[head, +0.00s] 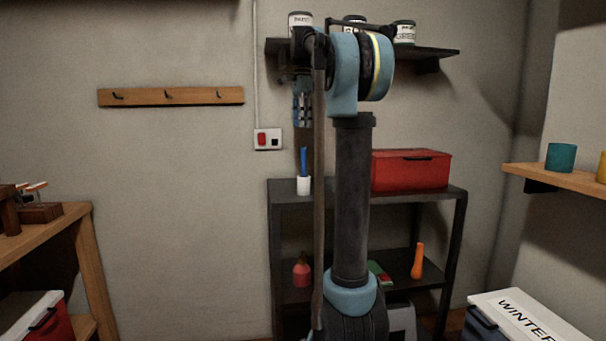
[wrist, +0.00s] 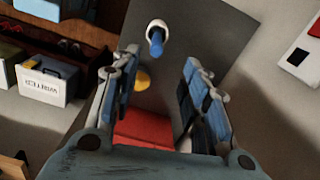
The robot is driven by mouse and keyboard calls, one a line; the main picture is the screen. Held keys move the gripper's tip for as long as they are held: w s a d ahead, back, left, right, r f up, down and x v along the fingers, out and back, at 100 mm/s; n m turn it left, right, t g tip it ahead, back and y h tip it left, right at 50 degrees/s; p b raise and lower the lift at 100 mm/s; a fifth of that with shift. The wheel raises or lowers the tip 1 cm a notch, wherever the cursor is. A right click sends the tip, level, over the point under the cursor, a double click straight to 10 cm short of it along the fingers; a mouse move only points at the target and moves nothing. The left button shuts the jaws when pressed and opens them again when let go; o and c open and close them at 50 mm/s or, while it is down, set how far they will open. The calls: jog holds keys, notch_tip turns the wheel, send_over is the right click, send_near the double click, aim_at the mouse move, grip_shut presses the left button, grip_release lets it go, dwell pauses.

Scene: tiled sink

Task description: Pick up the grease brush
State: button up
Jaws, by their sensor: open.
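The grease brush is likely the blue-handled item (head: 303,160) standing upright in a white cup (head: 303,185) on the dark shelf unit's top; its lower end is hidden in the cup. In the wrist view the blue handle (wrist: 157,42) and white cup (wrist: 154,24) show beyond the fingertips, seen from above. My gripper (head: 302,122) points down above the handle, apart from it. In the wrist view my gripper (wrist: 161,62) is open, with nothing between its fingers.
A red toolbox (head: 411,170) sits right of the cup, behind my arm. A wall shelf with cans (head: 404,32) is above. A switch box (head: 267,139) is on the wall at left. The shelf unit's lower level holds a red bottle (head: 302,270) and an orange-handled item (head: 418,260).

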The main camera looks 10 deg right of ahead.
send_over(304, 163)
jog(key=w, duration=0.1)
jog(key=f, duration=1)
jog(key=shift+w+a+f, duration=0.2)
jog(key=shift+f, duration=0.05)
jog(key=shift+s+d+f, duration=0.1)
jog(key=shift+f, duration=1.35)
jog(key=shift+d+f, duration=0.1)
jog(key=shift+f, duration=1.3)
grip_shut()
